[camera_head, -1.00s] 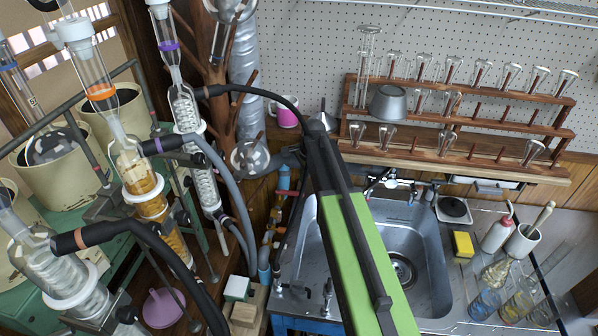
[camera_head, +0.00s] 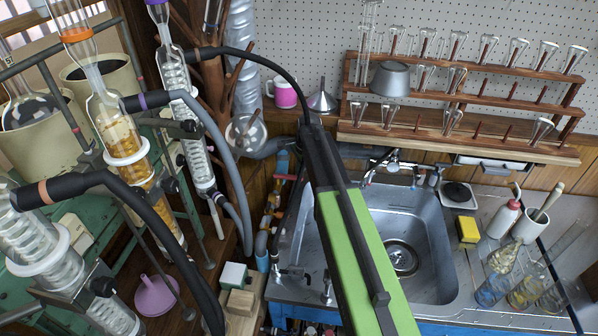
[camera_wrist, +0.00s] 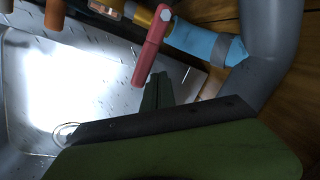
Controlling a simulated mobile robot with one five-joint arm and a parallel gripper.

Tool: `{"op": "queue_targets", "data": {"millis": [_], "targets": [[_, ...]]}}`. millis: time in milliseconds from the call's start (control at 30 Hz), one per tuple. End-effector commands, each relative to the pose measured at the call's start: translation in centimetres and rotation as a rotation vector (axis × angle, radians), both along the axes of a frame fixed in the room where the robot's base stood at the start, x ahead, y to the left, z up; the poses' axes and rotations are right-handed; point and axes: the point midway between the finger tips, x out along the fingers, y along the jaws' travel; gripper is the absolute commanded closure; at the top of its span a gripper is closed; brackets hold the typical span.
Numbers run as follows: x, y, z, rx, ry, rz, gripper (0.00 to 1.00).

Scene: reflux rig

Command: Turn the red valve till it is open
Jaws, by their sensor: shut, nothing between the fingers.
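In the head view the red valve (camera_head: 281,168) is a small patch beside the sink's left back corner, partly hidden. My gripper (camera_wrist: 160,78) is shut and empty in the wrist view. Its dark green fingertips are just below and right of the lever's lower end; I cannot tell whether they touch. In the head view my green and black arm hides the gripper.
The steel sink (camera_head: 436,250) is right of the valve. A grey pipe (camera_wrist: 272,50) bends down on the right in the wrist view. Glass condensers (camera_head: 125,140) with thick hoses crowd the left. A wooden glassware rack (camera_head: 455,145) hangs at the back.

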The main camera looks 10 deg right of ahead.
Motion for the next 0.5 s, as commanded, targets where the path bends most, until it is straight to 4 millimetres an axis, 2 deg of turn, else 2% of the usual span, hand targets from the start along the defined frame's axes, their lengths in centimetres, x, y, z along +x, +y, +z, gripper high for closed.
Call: {"op": "queue_targets", "data": {"millis": [33,500], "targets": [[0.1,0.0,-0.8,0.000,0.000,0.000,1.00],[-3.6,1.3,-0.4,0.000,0.001,0.001,1.00]]}}
